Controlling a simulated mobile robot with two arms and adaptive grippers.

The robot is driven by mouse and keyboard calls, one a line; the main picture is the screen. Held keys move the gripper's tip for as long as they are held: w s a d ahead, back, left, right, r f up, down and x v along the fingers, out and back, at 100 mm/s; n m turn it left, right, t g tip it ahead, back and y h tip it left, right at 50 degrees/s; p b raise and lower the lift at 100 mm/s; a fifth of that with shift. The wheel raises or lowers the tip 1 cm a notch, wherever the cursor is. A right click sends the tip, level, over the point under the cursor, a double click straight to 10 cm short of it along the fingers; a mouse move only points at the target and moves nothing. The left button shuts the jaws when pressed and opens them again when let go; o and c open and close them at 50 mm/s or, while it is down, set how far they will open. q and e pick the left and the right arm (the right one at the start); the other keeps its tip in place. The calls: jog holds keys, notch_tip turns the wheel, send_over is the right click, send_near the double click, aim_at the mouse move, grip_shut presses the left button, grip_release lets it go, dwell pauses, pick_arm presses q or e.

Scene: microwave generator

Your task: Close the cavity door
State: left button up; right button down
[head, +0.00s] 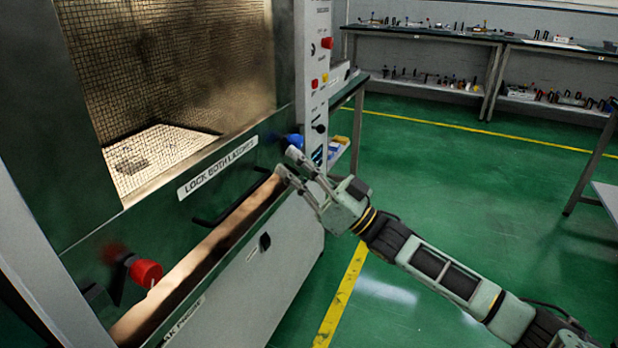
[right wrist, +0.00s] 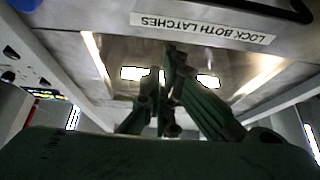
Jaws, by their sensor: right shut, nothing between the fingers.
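The cavity door (head: 95,250) is a dark green panel with a large mesh window and a "LOCK BOTH LATCHES" label (head: 217,168). A brownish gap shows below its lower edge, so it seems to stand ajar. A black bar handle (head: 232,205) is below the label. A red latch knob (head: 147,272) is at its lower left and a blue knob (head: 294,140) at its right. My right gripper (head: 287,162) is shut and empty by the door's lower right corner, just below the blue knob; contact cannot be told. The label also shows upside down in the right wrist view (right wrist: 203,28).
A pale lower cabinet panel (head: 265,275) is under the door. A control column (head: 315,75) with buttons stands at right of the cavity. Workbenches (head: 430,33) with small items line the back. Green floor (head: 460,165) is free to the right.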

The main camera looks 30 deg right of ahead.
pick_arm(q)
jog(key=shift+w+r+b, duration=0.3)
jog(key=shift+w+r, duration=0.05)
jog(key=shift+r, duration=0.55)
pick_arm(e)
jog(key=shift+w+a+f, duration=0.55)
jog(key=shift+w+f, duration=0.05)
jog(key=shift+w, duration=0.1)
jog(key=shift+w+a+f, duration=0.55)
jog(key=shift+w, duration=0.15)
pick_arm(q)
notch_tip(320, 180, up, 7)
jog(key=w+b, duration=0.1)
jog(key=b, duration=0.1)
jog(key=shift+t, duration=0.3)
pick_arm(e)
notch_tip(320, 180, down, 5)
jog(key=shift+f, duration=0.2)
